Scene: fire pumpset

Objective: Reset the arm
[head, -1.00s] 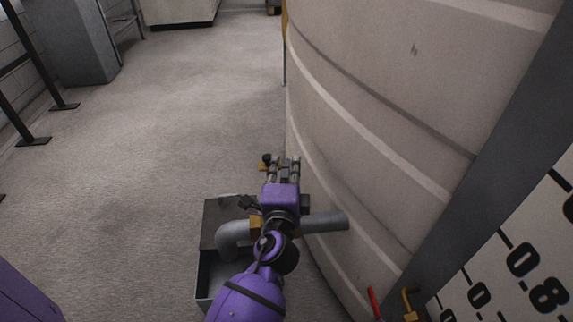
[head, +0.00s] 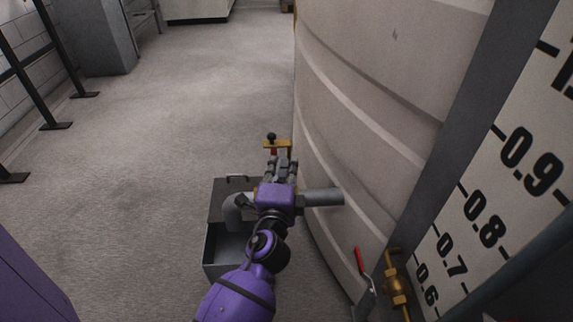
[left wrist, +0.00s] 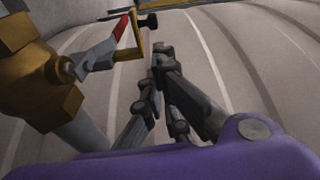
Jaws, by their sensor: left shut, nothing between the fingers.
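My left gripper (head: 281,164) is purple with dark grey fingers. It hangs over a grey pipe (head: 325,197) that comes out of the big pale tank (head: 355,110) and bends down over an open grey box (head: 216,262). In the left wrist view its fingers (left wrist: 160,55) are closed together with nothing between them. A brass valve (left wrist: 50,85) with a yellow bracket, a red part and a black knob (left wrist: 148,20) is beside the fingers, apart from them as far as I can tell. The knob also shows in the head view (head: 271,137). My right gripper is not in view.
A level board (head: 500,190) with black numbers stands at the right. A small brass valve (head: 396,285) with a red lever (head: 360,261) is near it. Grey floor (head: 170,120) is clear to the left, with black posts (head: 45,90) at the far left.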

